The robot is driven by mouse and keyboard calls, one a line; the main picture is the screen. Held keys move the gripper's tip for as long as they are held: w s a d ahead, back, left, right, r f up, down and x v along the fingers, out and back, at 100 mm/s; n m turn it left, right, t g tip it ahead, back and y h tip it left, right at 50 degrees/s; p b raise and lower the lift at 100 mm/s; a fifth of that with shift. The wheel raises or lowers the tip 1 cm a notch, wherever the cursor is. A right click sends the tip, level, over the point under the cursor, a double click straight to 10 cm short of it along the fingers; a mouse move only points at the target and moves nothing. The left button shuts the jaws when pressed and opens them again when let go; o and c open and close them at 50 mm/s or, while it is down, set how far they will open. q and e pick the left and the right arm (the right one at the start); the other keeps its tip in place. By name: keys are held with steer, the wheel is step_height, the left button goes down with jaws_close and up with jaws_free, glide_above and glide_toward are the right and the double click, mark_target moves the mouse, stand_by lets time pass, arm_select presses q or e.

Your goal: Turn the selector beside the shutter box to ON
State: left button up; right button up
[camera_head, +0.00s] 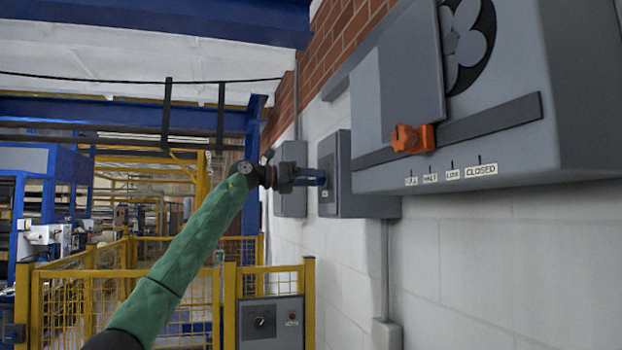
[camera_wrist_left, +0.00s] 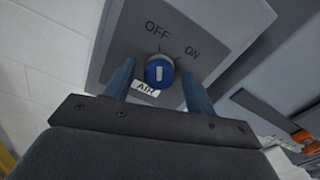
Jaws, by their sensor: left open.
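The selector (camera_wrist_left: 160,68) is a round blue knob with a white mark, on a grey box (camera_wrist_left: 120,40) lettered OFF at upper left, ON at upper right and AIR below. I cannot tell for certain which word the mark points to. My left gripper (camera_wrist_left: 158,74) is open, with one finger on each side of the knob; contact is not clear. In the head view my left gripper (camera_head: 316,177) reaches the face of the selector box (camera_head: 345,165) and partly hides the knob. The shutter box (camera_head: 580,100) is the large grey box to the right. My right gripper is out of view.
An orange handle (camera_head: 412,138) sits on the shutter box's dark rail, above labels including HALF and CLOSED. Another grey wall box (camera_head: 291,160) is behind my left wrist. A yellow fence (camera_head: 230,285) carries a control panel (camera_head: 270,322) below.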

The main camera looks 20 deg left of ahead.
arm_select(q)
steer(key=c, duration=1)
steer(key=shift+o, duration=0.2)
steer(key=m+b, duration=0.1)
steer(key=m, duration=1.1)
steer(key=shift+s, duration=0.15)
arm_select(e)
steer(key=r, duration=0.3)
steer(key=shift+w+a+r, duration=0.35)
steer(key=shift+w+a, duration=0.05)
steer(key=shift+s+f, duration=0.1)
